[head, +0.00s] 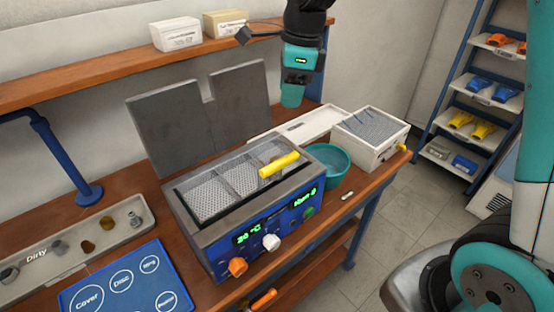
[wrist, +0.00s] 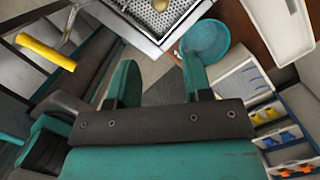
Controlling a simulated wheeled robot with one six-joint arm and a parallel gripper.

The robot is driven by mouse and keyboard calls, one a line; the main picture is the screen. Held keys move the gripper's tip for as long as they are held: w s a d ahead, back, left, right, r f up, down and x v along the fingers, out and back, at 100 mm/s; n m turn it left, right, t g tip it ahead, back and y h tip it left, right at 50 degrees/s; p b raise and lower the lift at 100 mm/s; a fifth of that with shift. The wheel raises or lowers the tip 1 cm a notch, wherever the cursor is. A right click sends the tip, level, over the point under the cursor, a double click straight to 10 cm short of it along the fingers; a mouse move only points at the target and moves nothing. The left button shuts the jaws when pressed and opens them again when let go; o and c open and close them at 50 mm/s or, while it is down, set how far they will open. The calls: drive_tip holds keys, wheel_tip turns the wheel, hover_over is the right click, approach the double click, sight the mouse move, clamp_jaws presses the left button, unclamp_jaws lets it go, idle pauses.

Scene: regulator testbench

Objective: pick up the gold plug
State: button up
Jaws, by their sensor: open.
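A part of a brownish thing also shows behind the yellow handle (head: 279,165) in the mesh basket, mostly hidden. My gripper (head: 292,98) hangs above the back right of the bench, far from the Dirty tray. In the wrist view my gripper (wrist: 159,80) has its teal fingers apart with nothing between them.
The blue bath (head: 262,238) with its mesh basket (head: 212,193) stands mid-bench. A teal bowl (head: 335,176) and a white box (head: 384,152) are to its right. Grey panels (head: 165,125) stand behind it. A blue mat (head: 122,288) lies in front, below a shelf (head: 110,75) on the wall.

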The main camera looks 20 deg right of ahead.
drive_tip(key=p, duration=0.3)
hover_over(277, 158)
drive_tip(key=f, duration=1.1)
drive_tip(key=shift+s+d+f, duration=0.2)
drive_tip(key=shift+d, duration=0.2)
drive_tip(key=shift+w+a+f+p, duration=0.15)
drive_tip(key=shift+f+p, duration=0.35)
drive_tip(key=shift+f, duration=0.85)
drive_tip(key=shift+a+f+p, duration=0.2)
drive_tip(key=shift+f+p, duration=0.25)
drive_tip(key=shift+f, duration=0.85)
drive_tip(key=c, duration=0.7)
